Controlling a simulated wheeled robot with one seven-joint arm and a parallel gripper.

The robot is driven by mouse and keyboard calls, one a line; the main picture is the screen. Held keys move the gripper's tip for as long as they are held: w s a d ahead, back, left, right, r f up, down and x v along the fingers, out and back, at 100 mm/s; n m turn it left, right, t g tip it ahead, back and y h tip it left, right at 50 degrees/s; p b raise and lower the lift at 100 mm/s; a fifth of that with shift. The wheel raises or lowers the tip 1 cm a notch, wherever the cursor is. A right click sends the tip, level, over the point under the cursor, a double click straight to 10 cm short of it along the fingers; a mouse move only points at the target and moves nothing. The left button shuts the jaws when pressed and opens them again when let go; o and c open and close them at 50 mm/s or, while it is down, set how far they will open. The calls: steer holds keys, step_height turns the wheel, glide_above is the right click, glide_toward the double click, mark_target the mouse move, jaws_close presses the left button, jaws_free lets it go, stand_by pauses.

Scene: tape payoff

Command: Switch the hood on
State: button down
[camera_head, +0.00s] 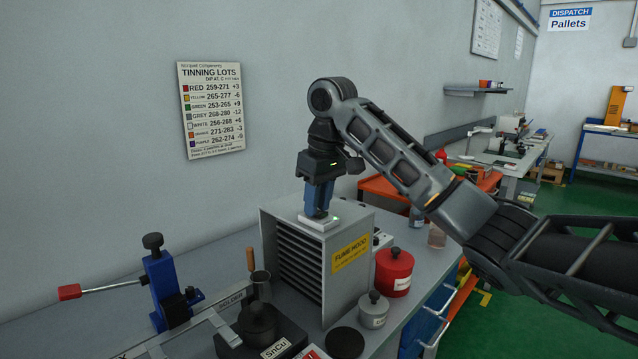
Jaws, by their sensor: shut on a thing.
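The fume hood (350,282) is a grey box with a slatted front and a yellow "FUME HOOD" label on its right side. It stands on the bench near the wall. A small white switch plate (312,225) with a green spot of light sits on its top. My gripper (318,213) points straight down onto this plate, its blue fingers shut on the switch. The switch's own moving part is hidden between the fingertips, so I cannot tell its position.
A red lidded pot (393,272) and a grey lidded pot (373,311) stand right of the hood. A dark pot (257,322) and a blue clamp with a red-ended lever (165,285) are in front and left. A tinning lots chart (210,110) hangs on the wall.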

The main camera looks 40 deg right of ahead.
mark_target(321, 212)
steer(key=shift+w+p, duration=0.1)
steer(key=shift+p, duration=0.45)
steer(key=c, duration=0.9)
jaws_free()
steer(key=shift+s+r+p, duration=0.1)
steer(key=shift+s+r, duration=0.05)
steer(key=shift+r, duration=1.15)
steer(key=shift+s+r+p, duration=0.1)
steer(key=shift+s+r, duration=0.1)
steer(key=shift+r, duration=1.1)
steer(key=shift+s+r+p, duration=0.1)
steer(key=shift+s+r, duration=0.05)
steer(key=shift+r, duration=1.15)
